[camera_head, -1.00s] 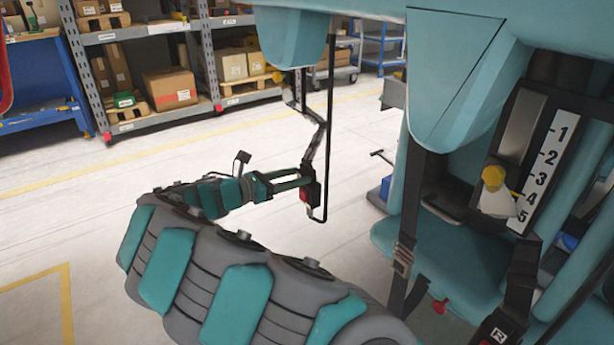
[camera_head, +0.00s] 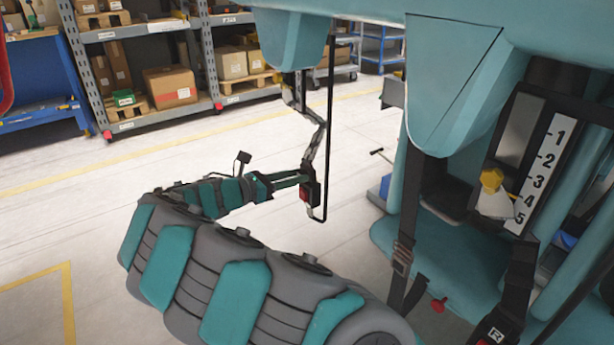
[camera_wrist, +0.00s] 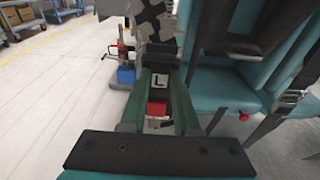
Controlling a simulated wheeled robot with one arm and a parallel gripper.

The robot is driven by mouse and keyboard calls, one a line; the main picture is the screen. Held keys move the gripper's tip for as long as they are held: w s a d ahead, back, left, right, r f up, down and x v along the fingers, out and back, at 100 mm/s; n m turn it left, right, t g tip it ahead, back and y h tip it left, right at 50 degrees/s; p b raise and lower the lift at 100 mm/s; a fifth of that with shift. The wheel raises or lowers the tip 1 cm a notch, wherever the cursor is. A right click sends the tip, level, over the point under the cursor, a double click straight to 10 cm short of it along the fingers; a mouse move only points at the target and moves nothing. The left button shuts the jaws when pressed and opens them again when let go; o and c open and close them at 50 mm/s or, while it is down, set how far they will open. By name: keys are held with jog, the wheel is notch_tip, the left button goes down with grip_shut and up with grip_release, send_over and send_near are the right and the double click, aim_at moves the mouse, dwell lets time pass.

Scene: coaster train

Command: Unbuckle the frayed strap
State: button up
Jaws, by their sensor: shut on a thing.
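The frayed strap (camera_head: 315,144) hangs with ragged bends from under a teal seat part, and shows as a torn dark-and-light band in the wrist view (camera_wrist: 154,22). At its lower end is a black buckle (camera_head: 313,190) with a red button; in the wrist view the buckle has a white "L" label (camera_wrist: 159,83) and its red button (camera_wrist: 157,108) faces me. My gripper (camera_head: 304,183) is shut on this buckle from the left. Its green fingers lie on both sides of the buckle in the wrist view (camera_wrist: 160,100). A black strap loop runs down beside the frayed strap to the buckle.
A second buckle marked "R" (camera_head: 494,329) hangs on a black strap at the lower right. A yellow-topped lever (camera_head: 491,180) stands by a scale numbered 1 to 5 (camera_head: 541,165). Shelves with boxes (camera_head: 170,87) stand behind. The floor on the left is clear.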

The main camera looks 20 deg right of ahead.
grip_shut()
